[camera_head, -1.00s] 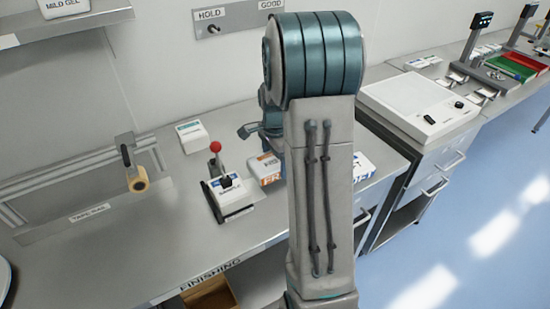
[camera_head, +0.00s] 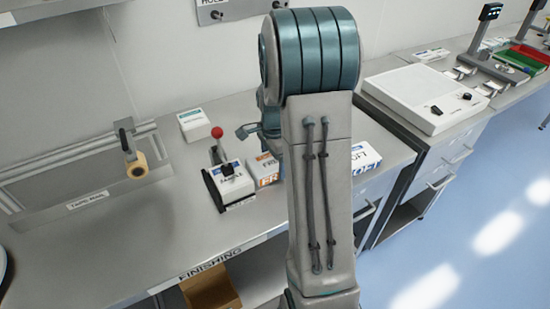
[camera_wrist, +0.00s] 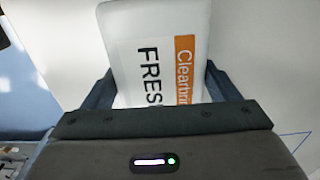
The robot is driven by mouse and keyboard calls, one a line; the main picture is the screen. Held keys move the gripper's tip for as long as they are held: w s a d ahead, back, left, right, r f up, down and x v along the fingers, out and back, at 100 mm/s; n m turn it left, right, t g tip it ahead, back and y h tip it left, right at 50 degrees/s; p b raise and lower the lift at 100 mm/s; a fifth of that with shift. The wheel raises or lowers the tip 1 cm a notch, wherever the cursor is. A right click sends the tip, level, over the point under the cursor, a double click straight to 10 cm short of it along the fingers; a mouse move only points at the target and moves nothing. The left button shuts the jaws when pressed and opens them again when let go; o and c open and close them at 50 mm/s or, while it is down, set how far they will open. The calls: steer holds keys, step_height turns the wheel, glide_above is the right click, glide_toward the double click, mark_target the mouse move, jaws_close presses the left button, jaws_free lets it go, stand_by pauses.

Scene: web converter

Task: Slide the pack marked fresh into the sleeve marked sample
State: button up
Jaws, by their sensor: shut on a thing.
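The pack marked fresh (camera_wrist: 135,65) is a white pack with an orange band, filling the space between the two fingers of my gripper (camera_wrist: 160,88) in the wrist view. My gripper is shut on it. In the head view the pack (camera_head: 265,170) shows its orange and white end, right of the sleeve; my arm hides its right part and most of my gripper. The sleeve marked sample (camera_head: 231,184) is a white, dark-based piece on the bench. A red-knobbed lever (camera_head: 218,134) stands at it. The pack appears close beside the sleeve; I cannot tell whether they touch.
A white box with a teal mark (camera_head: 194,124) lies behind the sleeve. A blue-lettered white pack (camera_head: 364,158) lies right of my arm. A tape roll (camera_head: 137,168) on its rail stands to the left. The bench front left of the sleeve is clear.

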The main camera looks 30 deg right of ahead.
mark_target(250, 170)
steer(key=shift+s+a+f, duration=0.1)
steer(key=shift+s+a, duration=0.05)
steer(key=shift+a, duration=3.6)
steer(key=o, duration=1.1)
step_height(250, 170, up, 14)
steer(key=shift+b, duration=0.35)
